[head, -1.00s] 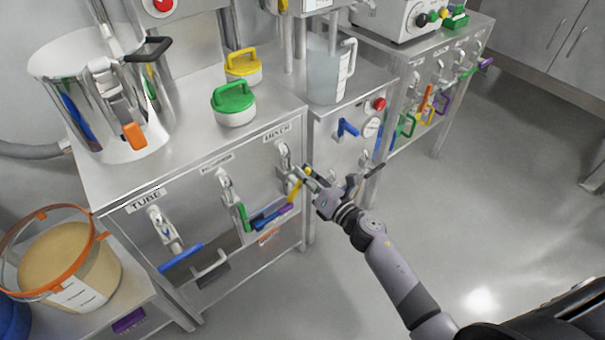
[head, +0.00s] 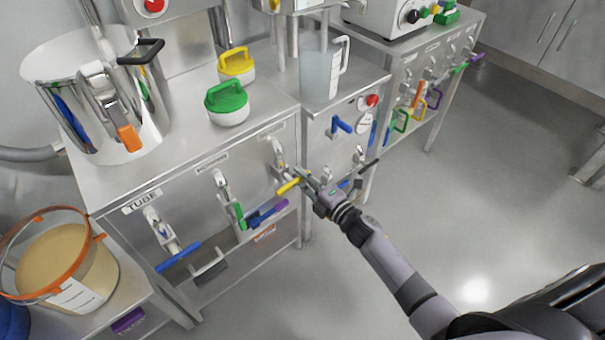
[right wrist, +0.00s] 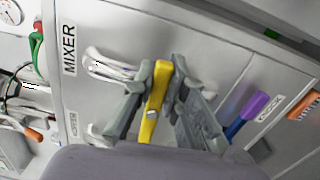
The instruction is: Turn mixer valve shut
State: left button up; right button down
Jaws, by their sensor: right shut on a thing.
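The mixer valve (head: 278,153) is on the front of the steel cabinet, the rightmost of three valves there, with a metal body and a yellow lever handle (head: 287,187). In the head view the handle slants down to the left. My right gripper (head: 302,178) reaches it from the right and is shut on the yellow handle. In the right wrist view the yellow handle (right wrist: 156,100) lies between the two fingers (right wrist: 158,95), beside the MIXER label (right wrist: 69,50). The fingers hide part of the handle. My left gripper is not in view.
To the left are a valve with a green handle (head: 239,216) and the TUBE valve with a blue handle (head: 178,256). A blue and purple handle (head: 267,213) hangs just below the mixer valve. A blue-handled valve (head: 341,125) is on the right cabinet.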

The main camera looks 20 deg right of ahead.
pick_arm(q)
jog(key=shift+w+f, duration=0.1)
pick_arm(e)
jog(key=shift+f+m, duration=0.1)
jog(key=shift+m, duration=0.3)
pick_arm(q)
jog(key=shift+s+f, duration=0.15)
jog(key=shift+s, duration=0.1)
pick_arm(e)
jog(key=c, duration=1.6)
grip_release()
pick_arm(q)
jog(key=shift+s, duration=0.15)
pick_arm(e)
jog(key=v, duration=1.2)
